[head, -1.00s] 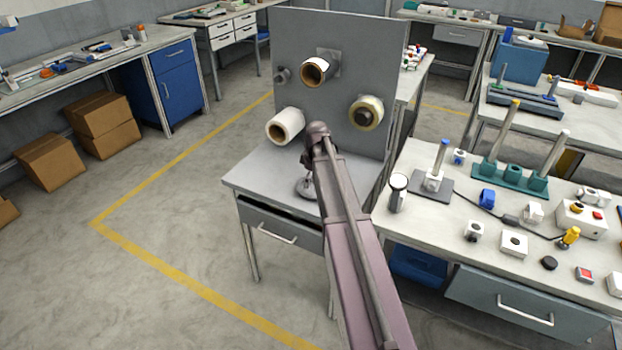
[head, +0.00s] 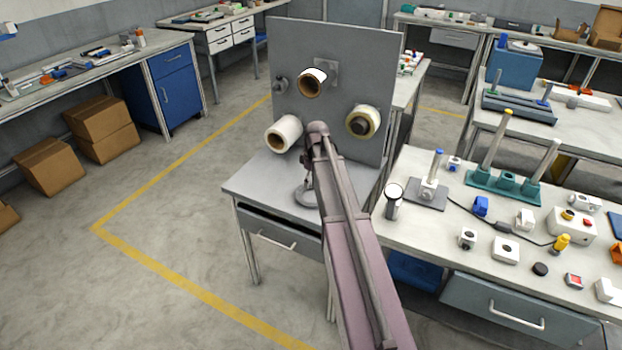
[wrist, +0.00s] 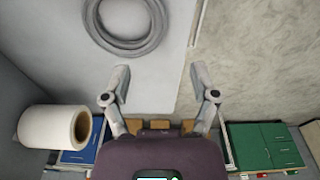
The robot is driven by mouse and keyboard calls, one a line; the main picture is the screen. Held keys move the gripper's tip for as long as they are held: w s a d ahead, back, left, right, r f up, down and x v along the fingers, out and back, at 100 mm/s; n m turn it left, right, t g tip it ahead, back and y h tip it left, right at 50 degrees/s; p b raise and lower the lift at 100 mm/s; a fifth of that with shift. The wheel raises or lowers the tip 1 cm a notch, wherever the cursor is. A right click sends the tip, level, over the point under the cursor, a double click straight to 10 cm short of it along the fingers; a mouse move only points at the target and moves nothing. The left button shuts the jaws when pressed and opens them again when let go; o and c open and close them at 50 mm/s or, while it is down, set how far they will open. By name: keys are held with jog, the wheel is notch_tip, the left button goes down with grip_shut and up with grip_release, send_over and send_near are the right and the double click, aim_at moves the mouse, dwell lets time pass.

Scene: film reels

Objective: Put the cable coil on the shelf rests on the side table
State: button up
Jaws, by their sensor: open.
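The cable coil (wrist: 128,46) is a grey ring lying flat on the grey table; the wrist view's top edge cuts it off. In the head view the coil (head: 304,200) is partly hidden by my arm. My gripper (wrist: 161,80) is open and empty, its fingers apart and pointing toward the table, with the coil off to the upper left of them. A teal base with tall grey posts (head: 503,181) stands on the white-topped table (head: 425,218) at right; I cannot tell whether this is the shelf rests.
An upright grey panel (head: 300,50) rises behind the coil. Several small parts crowd the right table. Open floor lies at left.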

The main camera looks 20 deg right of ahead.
dwell(0.3)
jog(key=s+a+m+g, duration=0.1)
jog(key=s+a+m, duration=0.7)
jog(key=s+a, duration=1.2)
jog(key=shift+s+h, duration=0.4)
jog(key=shift+s, duration=0.25)
jog(key=shift+a, duration=0.1)
jog(key=shift+r+p, duration=1.35)
jog(key=shift+p, duration=0.05)
